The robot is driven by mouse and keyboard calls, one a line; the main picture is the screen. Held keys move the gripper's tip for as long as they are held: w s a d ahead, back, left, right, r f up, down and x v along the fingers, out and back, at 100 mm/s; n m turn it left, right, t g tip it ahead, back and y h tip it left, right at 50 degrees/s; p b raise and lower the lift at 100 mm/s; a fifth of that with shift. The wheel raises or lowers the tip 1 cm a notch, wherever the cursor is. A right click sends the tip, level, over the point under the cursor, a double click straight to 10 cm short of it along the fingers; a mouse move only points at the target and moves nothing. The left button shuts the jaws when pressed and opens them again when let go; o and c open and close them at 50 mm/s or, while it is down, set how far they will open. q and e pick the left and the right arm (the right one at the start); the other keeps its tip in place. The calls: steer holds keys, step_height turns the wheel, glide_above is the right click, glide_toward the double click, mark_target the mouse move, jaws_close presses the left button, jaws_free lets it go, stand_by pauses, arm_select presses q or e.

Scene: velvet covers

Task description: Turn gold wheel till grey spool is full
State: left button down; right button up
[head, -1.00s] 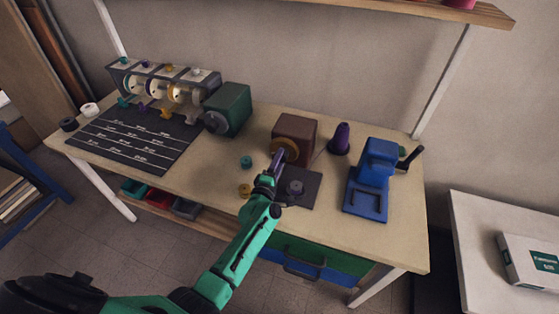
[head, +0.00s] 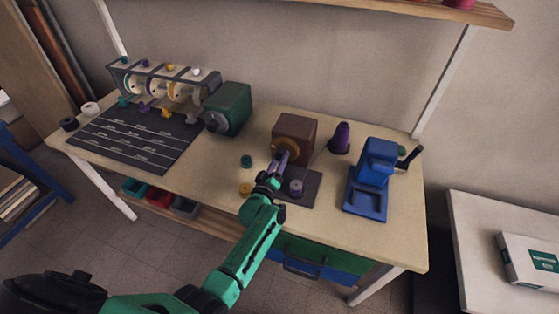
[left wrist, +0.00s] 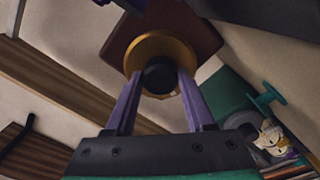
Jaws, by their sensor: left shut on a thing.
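The gold wheel (head: 285,148) is on the front of a brown box (head: 297,130) on the workbench. In the left wrist view the gold wheel (left wrist: 150,46) has a black knob (left wrist: 159,76) on it. My left gripper (head: 282,160) is shut on this knob, its purple fingers on either side (left wrist: 160,88). The grey spool (head: 296,187) stands on a dark mat just right of the gripper, with a purplish band around its middle; how full it is cannot be told. A purple thread cone (head: 340,138) stands behind it. My right gripper is not in view.
A blue device (head: 372,178) with a black crank stands to the right.

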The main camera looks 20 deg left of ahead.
arm_select(q)
steer(key=shift+m, duration=0.3)
steer(key=shift+c, duration=1.2)
jaws_free()
steer(key=shift+s, duration=0.1)
steer(key=s, duration=0.9)
steer(key=s+a, duration=0.1)
steer(key=s, duration=0.4)
steer(key=shift+s, duration=0.15)
